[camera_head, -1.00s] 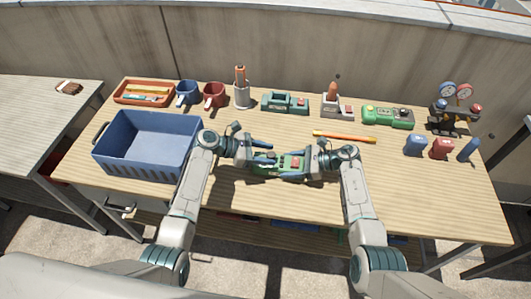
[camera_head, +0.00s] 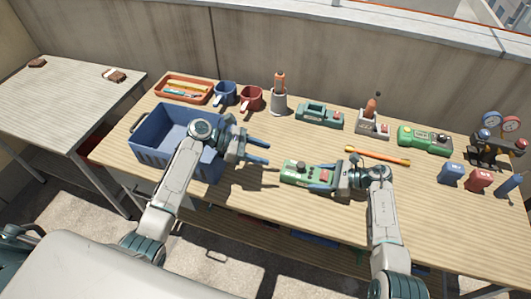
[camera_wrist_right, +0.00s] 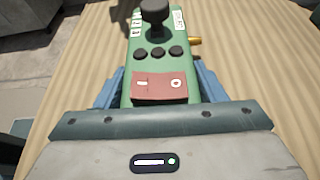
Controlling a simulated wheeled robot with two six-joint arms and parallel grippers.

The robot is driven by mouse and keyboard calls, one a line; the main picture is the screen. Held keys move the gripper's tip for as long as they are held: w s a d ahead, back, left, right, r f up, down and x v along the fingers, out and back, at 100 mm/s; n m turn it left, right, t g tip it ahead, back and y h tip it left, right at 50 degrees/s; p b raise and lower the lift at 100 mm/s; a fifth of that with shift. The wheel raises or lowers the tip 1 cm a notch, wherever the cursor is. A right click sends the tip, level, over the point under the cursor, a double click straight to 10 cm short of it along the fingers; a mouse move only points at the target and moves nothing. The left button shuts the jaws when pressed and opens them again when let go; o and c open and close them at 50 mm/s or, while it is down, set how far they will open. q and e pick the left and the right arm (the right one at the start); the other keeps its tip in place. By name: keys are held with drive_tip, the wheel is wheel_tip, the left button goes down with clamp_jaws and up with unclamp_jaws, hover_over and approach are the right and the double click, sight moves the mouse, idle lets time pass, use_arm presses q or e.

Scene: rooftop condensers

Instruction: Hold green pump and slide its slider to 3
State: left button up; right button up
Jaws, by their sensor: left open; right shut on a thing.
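The green pump (camera_head: 298,171) lies level over the front middle of the table in the head view. My right gripper (camera_head: 318,179) is shut on it, with fingers along both sides of the end with the red switch. In the right wrist view the pump (camera_wrist_right: 155,72) shows the red rocker switch (camera_wrist_right: 159,87), a row of black buttons, and a black knob (camera_wrist_right: 154,12) cut by the top edge. White number labels (camera_wrist_right: 136,22) sit left of the knob; the knob's exact setting is unclear. My left gripper (camera_head: 267,152) is open and empty, left of the pump.
A blue crate (camera_head: 150,155) stands at left, partly behind my left arm. A yellow-orange stick (camera_head: 378,156) lies behind my right gripper. Another green device (camera_head: 425,139), a teal device (camera_head: 320,115), mugs and a gauge set (camera_head: 497,140) line the back. Bare table lies around the pump.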

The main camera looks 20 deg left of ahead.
drive_tip(key=o, duration=1.7)
drive_tip(key=shift+o, duration=0.2)
drive_tip(key=shift+p+v, duration=0.45)
drive_tip(key=shift+v, duration=4.1)
drive_tip(key=shift+s, duration=0.1)
